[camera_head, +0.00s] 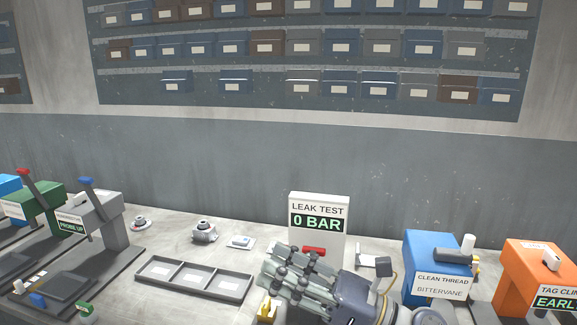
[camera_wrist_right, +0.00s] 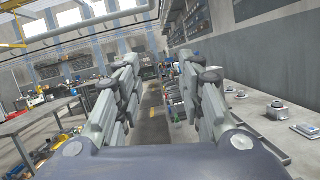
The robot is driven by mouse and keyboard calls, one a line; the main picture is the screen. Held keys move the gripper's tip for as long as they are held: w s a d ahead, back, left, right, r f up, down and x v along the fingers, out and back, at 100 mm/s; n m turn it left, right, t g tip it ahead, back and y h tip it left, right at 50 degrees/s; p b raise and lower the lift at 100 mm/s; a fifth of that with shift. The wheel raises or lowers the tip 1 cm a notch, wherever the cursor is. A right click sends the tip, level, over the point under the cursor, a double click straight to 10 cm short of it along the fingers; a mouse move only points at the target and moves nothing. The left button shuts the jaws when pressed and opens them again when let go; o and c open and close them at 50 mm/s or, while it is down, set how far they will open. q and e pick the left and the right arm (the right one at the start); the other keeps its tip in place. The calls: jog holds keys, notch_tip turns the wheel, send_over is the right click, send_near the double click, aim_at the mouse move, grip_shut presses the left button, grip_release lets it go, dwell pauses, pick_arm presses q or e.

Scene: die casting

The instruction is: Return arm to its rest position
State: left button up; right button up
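My right gripper (camera_head: 285,280) is in front of the leak test box (camera_head: 320,212) at the bottom middle of the head view, its fingers pointing left. In the right wrist view the same gripper (camera_wrist_right: 158,75) has its two fingers spread apart with nothing between them. The space between them shows the aisle of the hall. My left gripper is not in the head view.
A three-part grey tray (camera_head: 195,291) lies left of the gripper. A blue thread-cleaning machine (camera_head: 437,252) and an orange tag machine (camera_head: 530,265) stand right. Lever presses (camera_head: 105,215) stand left. Small metal parts (camera_head: 204,231) sit behind the tray. Wall bins are above.

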jog(key=w+d+f+m+t+h, duration=0.25)
jog(key=d+m+t+h, duration=0.4)
jog(key=m, duration=0.55)
jog(key=w+d+f+m+t+h, duration=0.1)
jog(key=w+d+m+t+h, duration=0.35)
jog(key=m, duration=0.85)
jog(key=s+d+f+m+g+h, duration=0.2)
jog(key=s+d+f+m+h, duration=0.25)
jog(key=f+m, duration=0.4)
jog(key=s+d+f+m+g+h, duration=0.2)
jog(key=s+d+f+m+h, duration=0.3)
jog(key=f, duration=0.6)
jog(key=s+f+m+g, duration=0.45)
jog(key=s+f, duration=0.25)
jog(key=s, duration=0.3)
jog(key=s+f+m+g, duration=0.3)
jog(key=s+f+g, duration=0.35)
jog(key=s, duration=0.35)
notch_tip(320, 180, down, 27)
jog(key=s, duration=0.2)
jog(key=s+d+f+g, duration=0.1)
jog(key=s+d+f, duration=0.1)
jog(key=s+f, duration=0.6)
jog(key=s+d+f+g, duration=0.1)
jog(key=s+d+f, duration=0.1)
jog(key=s+f, duration=0.5)
jog(key=shift+s+f, duration=0.4)
jog(key=shift+s, duration=0.65)
